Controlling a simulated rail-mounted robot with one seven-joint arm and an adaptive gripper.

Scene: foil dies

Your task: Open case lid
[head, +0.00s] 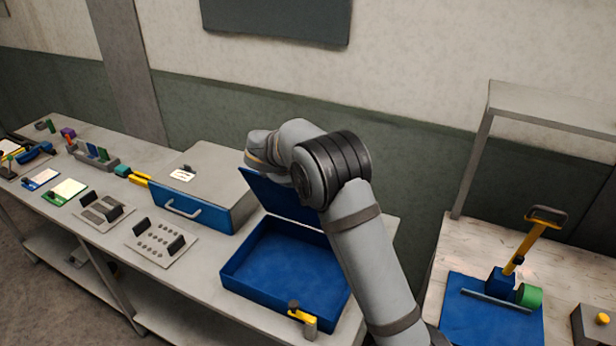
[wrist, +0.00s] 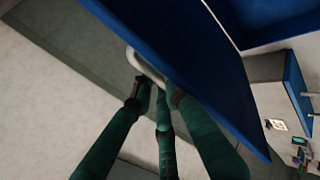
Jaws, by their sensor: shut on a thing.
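A blue case (head: 240,285) stands open on the grey bench, and its inside looks empty. Its blue lid (head: 275,198) is raised at the back, close to upright, partly hidden by my arm. In the wrist view the lid (wrist: 185,45) runs diagonally across the picture. A pale handle (wrist: 145,66) sticks out from the lid. My gripper (wrist: 160,98), with dark green fingers, is shut on this handle. In the head view the fingers are hidden behind my arm and the lid.
A closed case (head: 205,187) with a grey top and blue front stands left of the open one. A yellow-handled clamp (head: 303,316) sits at the open case's front. Plates with small parts (head: 160,242) lie further left. A side table (head: 435,280) with a blue mat stands right.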

